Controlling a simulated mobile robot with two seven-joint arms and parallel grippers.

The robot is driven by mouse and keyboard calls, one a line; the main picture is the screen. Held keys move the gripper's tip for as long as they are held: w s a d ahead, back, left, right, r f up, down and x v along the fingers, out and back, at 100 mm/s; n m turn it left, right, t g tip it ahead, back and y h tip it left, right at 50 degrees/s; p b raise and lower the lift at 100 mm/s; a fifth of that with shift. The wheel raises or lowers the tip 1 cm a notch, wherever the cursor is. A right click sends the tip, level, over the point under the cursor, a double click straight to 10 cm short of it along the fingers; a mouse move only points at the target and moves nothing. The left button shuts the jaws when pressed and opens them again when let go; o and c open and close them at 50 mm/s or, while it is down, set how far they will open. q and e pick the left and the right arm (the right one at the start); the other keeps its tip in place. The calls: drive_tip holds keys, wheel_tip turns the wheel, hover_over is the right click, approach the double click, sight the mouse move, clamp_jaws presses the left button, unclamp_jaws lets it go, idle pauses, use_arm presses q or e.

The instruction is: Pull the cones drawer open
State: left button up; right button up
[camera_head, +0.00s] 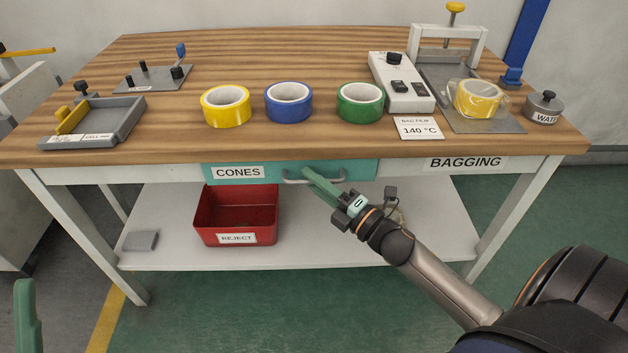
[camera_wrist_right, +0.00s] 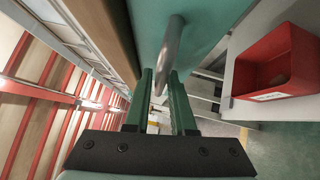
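The cones drawer (camera_head: 360,170) is a teal front under the table's front edge, with a white CONES label (camera_head: 238,172). It looks shut, its front in line with the table apron. Its grey bar handle (camera_head: 297,181) also shows in the right wrist view (camera_wrist_right: 171,45). My right gripper (camera_head: 310,177) reaches the handle from the lower right. In the right wrist view its green fingers (camera_wrist_right: 158,80) stand apart, with the handle bar between them and gaps visible. My left gripper (camera_head: 27,318) shows only as a green finger piece at the lower left edge.
A red reject bin (camera_head: 207,215) stands on the lower shelf (camera_head: 170,257), below the drawer. Yellow (camera_head: 226,118), blue (camera_head: 289,115) and green (camera_head: 360,114) tape rolls lie on the table above. The floor in front is clear.

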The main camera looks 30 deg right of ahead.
clamp_jaws()
idle(1.0)
